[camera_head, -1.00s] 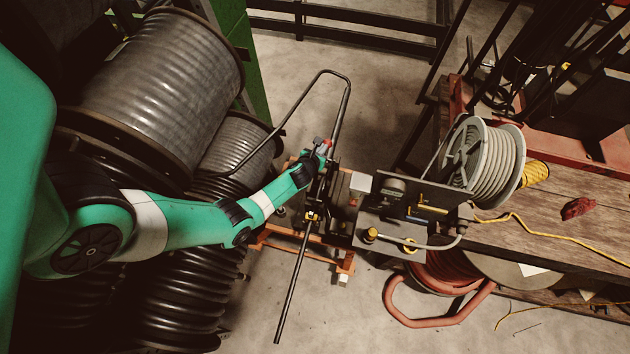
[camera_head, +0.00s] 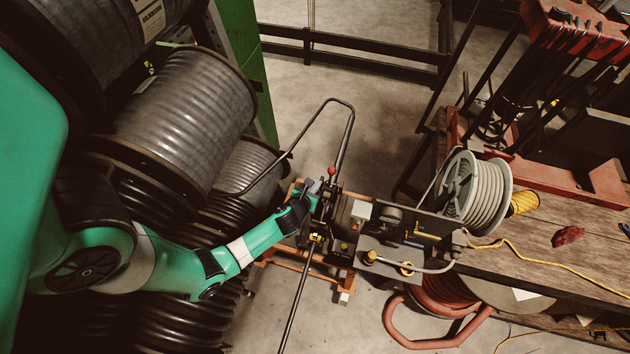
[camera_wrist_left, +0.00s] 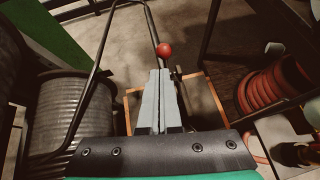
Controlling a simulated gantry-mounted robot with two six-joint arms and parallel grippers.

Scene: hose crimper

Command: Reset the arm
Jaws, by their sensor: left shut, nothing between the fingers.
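My left arm reaches in from the left in the head view, green with a white band. Its gripper (camera_head: 312,190) is beside the hose crimper (camera_head: 345,222), just left of the crimper's red ball knob (camera_head: 332,171). In the left wrist view the two grey fingers (camera_wrist_left: 159,98) lie together, shut and empty. The red knob (camera_wrist_left: 163,50) shows just past their tips there; whether they touch it I cannot tell. A long bent black handle frame (camera_head: 340,125) rises behind the gripper. My right gripper is in neither view.
Large hose spools (camera_head: 183,120) crowd the left. A wooden bench (camera_head: 545,235) on the right carries a grey cable reel (camera_head: 476,192) and a yellow roll (camera_head: 523,203). A coiled red hose (camera_head: 412,335) sits below it. Bare concrete floor (camera_head: 310,95) lies beyond the crimper.

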